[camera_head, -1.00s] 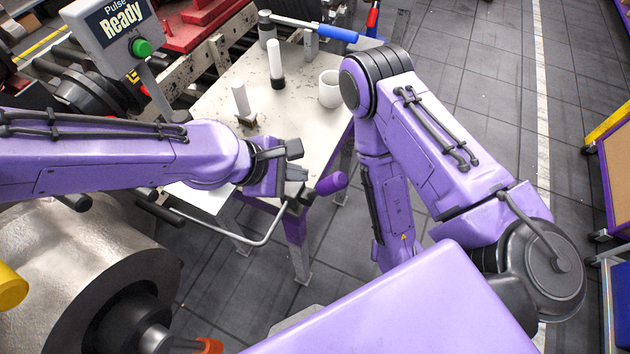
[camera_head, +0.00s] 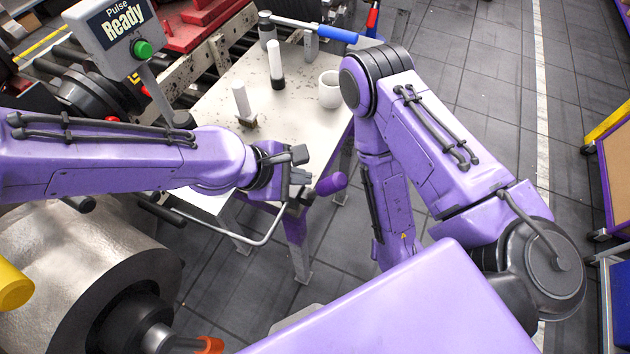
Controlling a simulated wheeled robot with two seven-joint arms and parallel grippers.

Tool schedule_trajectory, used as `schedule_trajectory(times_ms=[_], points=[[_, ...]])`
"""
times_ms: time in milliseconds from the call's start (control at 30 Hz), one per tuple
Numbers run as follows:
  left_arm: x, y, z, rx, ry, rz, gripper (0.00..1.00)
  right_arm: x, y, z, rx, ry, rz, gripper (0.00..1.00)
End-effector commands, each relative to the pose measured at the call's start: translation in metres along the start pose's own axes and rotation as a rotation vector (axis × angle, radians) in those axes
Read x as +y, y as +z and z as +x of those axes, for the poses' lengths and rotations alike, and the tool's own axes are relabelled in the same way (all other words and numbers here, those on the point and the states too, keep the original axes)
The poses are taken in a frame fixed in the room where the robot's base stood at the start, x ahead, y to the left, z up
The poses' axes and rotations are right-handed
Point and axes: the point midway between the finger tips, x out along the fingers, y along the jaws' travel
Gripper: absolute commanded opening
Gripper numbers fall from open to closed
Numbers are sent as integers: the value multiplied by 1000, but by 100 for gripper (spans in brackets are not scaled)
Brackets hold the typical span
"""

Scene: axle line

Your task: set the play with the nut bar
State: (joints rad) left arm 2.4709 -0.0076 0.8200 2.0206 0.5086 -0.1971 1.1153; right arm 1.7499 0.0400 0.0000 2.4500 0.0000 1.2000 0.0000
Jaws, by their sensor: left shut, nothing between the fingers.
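A long bar with a blue grip (camera_head: 338,34) lies at the far edge of the pale table. A bent metal bar (camera_head: 252,243) with a dark end and a purple knob (camera_head: 331,184) shows at the near edge of the table. The frames do not make clear which one is the nut bar. My left gripper (camera_head: 300,168) is shut and empty, just above and left of the purple knob in the picture. I cannot tell whether it touches the bent bar. My right gripper is out of sight; only my right arm shows.
The pale table (camera_head: 300,125) holds two white-topped posts (camera_head: 275,62) (camera_head: 241,100) and a white cup (camera_head: 330,89). A "Pulse Ready" panel with a green button (camera_head: 142,49) stands at upper left. A large metal drum (camera_head: 85,255) is at lower left.

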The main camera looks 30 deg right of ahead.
Motion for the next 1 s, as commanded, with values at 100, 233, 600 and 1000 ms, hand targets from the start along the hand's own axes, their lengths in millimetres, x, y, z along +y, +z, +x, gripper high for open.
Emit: schedule_trajectory(times_ms=[100,233,600,1000], points=[[0,0,0,0,0,0,0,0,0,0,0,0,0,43],[-1,1,2,0,0,0,0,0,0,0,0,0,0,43],[-3,3,4,0,1,-1,0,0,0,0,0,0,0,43],[-6,6,8,0,0,0,0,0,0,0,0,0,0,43]])
